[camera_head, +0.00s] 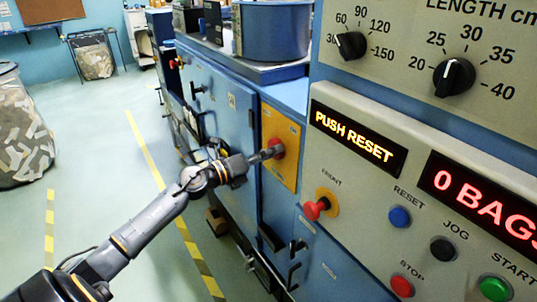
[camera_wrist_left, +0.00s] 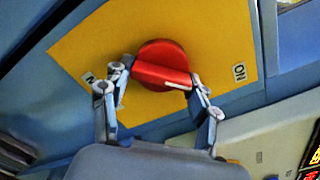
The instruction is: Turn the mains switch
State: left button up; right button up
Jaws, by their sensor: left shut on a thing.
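The mains switch is a red rotary knob with a raised bar handle, mounted on a yellow plate (camera_head: 283,132) on the blue cabinet side. In the left wrist view the switch (camera_wrist_left: 162,62) shows close up, with a white mark toward the right end of its handle. An "ON" label (camera_wrist_left: 239,72) is on the plate at the right; another label at the left is partly hidden by a finger. My left gripper (camera_head: 270,152) is at the switch. In the left wrist view its fingers (camera_wrist_left: 160,78) are shut on the handle's two ends. My right gripper is not in view.
The control panel at right has a "PUSH RESET" display (camera_head: 355,138), a red FRONT knob (camera_head: 316,208), a blue RESET button (camera_head: 399,217) and a green START button (camera_head: 495,288).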

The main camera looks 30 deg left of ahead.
pick_arm(q)
jog(key=o, duration=1.1)
jog(key=shift+o, duration=0.2)
jog(key=v, duration=1.2)
jog(key=shift+f, duration=0.1)
